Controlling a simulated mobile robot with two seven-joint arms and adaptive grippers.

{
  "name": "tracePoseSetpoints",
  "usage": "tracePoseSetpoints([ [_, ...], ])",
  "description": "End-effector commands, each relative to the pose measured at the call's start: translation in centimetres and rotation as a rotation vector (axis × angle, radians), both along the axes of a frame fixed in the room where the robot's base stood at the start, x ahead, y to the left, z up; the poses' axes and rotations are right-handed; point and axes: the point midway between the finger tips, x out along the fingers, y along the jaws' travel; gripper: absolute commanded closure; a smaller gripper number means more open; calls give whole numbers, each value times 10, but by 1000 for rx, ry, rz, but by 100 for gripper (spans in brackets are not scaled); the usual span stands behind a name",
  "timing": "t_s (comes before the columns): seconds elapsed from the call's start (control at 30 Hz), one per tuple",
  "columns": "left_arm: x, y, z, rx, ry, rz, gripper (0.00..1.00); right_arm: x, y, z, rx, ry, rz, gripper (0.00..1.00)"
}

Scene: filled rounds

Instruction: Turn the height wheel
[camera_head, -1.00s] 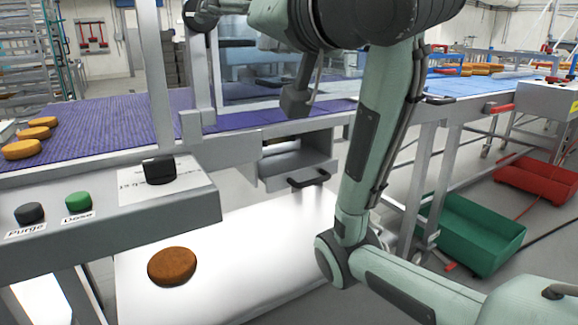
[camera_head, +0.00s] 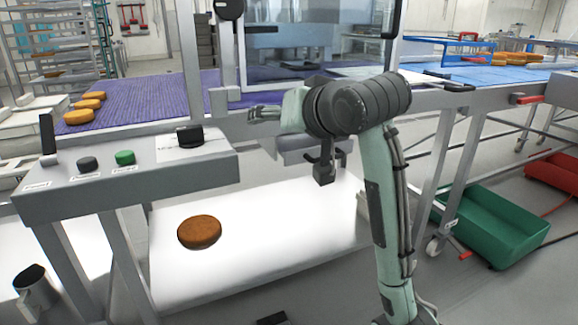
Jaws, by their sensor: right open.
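A dark round wheel (camera_head: 230,9) sits on the machine's upright post at the top edge of the head view, partly cut off. I take it to be the height wheel, though no label on it is legible. My right gripper (camera_head: 258,113) points left, below and a little right of the wheel and apart from it. It is open and nothing shows between its fingers. It is small in the picture and in front of the conveyor's frame. My left gripper is out of view.
A control panel (camera_head: 60,204) at the left carries a black knob (camera_head: 190,135), a green button (camera_head: 125,158) and a dark button (camera_head: 88,164). A purple belt (camera_head: 160,99) holds several orange rounds. One brown round (camera_head: 199,232) lies on the white surface (camera_head: 270,240) below. A green crate (camera_head: 490,228) stands right.

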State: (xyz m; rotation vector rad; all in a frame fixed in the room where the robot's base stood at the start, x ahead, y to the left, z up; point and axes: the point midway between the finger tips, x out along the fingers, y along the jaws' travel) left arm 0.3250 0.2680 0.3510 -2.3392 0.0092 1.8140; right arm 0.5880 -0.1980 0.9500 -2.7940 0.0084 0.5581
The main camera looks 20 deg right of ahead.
Motion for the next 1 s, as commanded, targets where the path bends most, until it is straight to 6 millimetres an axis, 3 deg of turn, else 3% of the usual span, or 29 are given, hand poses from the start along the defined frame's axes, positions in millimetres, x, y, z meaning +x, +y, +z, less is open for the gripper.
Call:
tracePoseSetpoints([
  [0.2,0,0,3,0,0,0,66,6,-5,-44,-31,76,1,30],
  [0.5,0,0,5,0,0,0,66,8,-9,-83,-61,139,3,30],
  [1.0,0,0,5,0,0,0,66,8,-10,-90,-65,148,4,30],
])
